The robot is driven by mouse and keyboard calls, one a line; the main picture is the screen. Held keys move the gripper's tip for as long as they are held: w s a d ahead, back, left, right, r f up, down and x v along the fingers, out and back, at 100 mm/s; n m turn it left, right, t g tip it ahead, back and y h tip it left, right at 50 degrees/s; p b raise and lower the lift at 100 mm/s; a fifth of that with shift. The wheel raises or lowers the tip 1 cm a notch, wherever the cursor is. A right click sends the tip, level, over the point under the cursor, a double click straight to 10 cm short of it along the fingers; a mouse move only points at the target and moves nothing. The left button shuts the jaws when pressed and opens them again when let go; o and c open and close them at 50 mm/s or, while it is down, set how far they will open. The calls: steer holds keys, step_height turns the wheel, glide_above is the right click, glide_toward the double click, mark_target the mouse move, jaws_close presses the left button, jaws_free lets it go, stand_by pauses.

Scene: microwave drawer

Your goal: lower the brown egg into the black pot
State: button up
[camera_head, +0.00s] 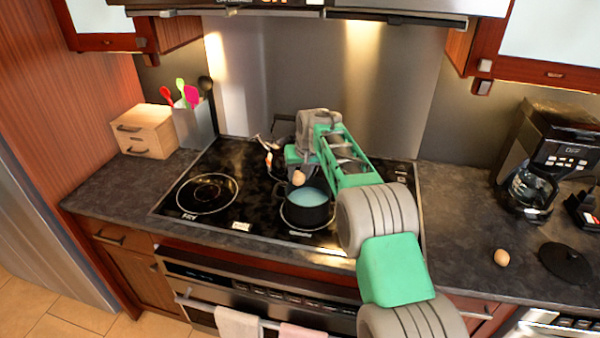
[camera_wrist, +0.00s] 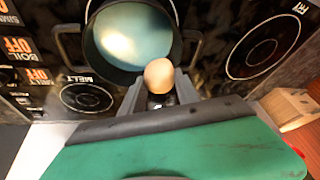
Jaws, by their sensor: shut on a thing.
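The brown egg (camera_head: 298,178) is between the fingers of my gripper (camera_head: 296,172), above the left rim of the pot in the head view. In the wrist view the egg (camera_wrist: 159,75) sits between the fingertips of my gripper (camera_wrist: 160,85), beside the near edge of the pot's opening. The black pot (camera_head: 308,215) stands on the stove's front burner and holds bluish liquid. In the wrist view the pot (camera_wrist: 92,62) shows its open top and dark side handles. The exact height of the egg above the rim cannot be told.
A second egg (camera_head: 501,257) and a round black lid (camera_head: 566,262) lie on the right counter. A coffee maker (camera_head: 545,160) stands behind them. A utensil holder (camera_head: 196,125) and a wooden box (camera_head: 146,130) stand at left. The left front burner (camera_head: 207,193) is bare.

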mark_target(299, 189)
steer(key=shift+s+f+b, duration=0.1)
steer(key=shift+f+b, duration=1.65)
steer(key=shift+f, duration=1.45)
steer(key=o, duration=0.8)
steer(key=shift+o, duration=0.3)
steer(key=s+d+r+b, duration=0.1)
steer(key=s+d+r, duration=0.2)
steer(key=s+r, duration=0.45)
steer(key=s+d+r+b, duration=0.1)
steer(key=s+d+r, duration=0.2)
steer(key=s+r, duration=0.4)
steer(key=s+d+f, duration=0.2)
steer(key=s, duration=0.7)
steer(key=s+d+f+m+h, duration=0.1)
steer(key=s+f, duration=0.2)
steer(key=s, duration=0.6)
steer(key=s+d+f, duration=0.2)
steer(key=s, duration=0.6)
steer(key=shift+s+d+f+m, duration=0.3)
steer(key=shift+s+f, duration=0.05)
steer(key=shift+s, duration=0.05)
